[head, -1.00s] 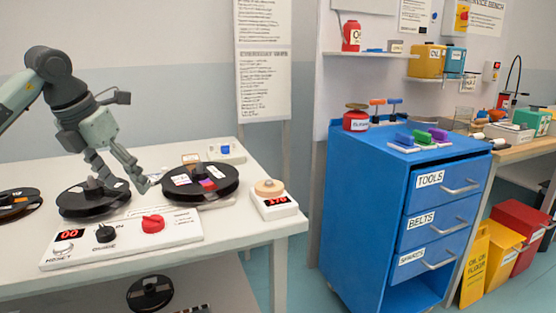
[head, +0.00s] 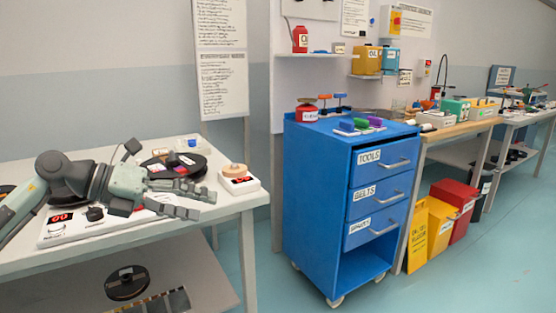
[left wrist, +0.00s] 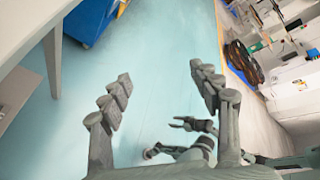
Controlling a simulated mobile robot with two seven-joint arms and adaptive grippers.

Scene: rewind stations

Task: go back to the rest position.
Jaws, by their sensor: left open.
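My left gripper (head: 202,203) reaches in from the left of the head view. It lies low over the front of the white table (head: 222,207), fingers pointing right, apart and empty.
A wooden disc sits on a white counter box (head: 240,184) at the table's right edge. A blue drawer cabinet (head: 325,185) stands to the right, with open floor (head: 275,285) between. More reels (left wrist: 240,58) show at the right of the left wrist view.

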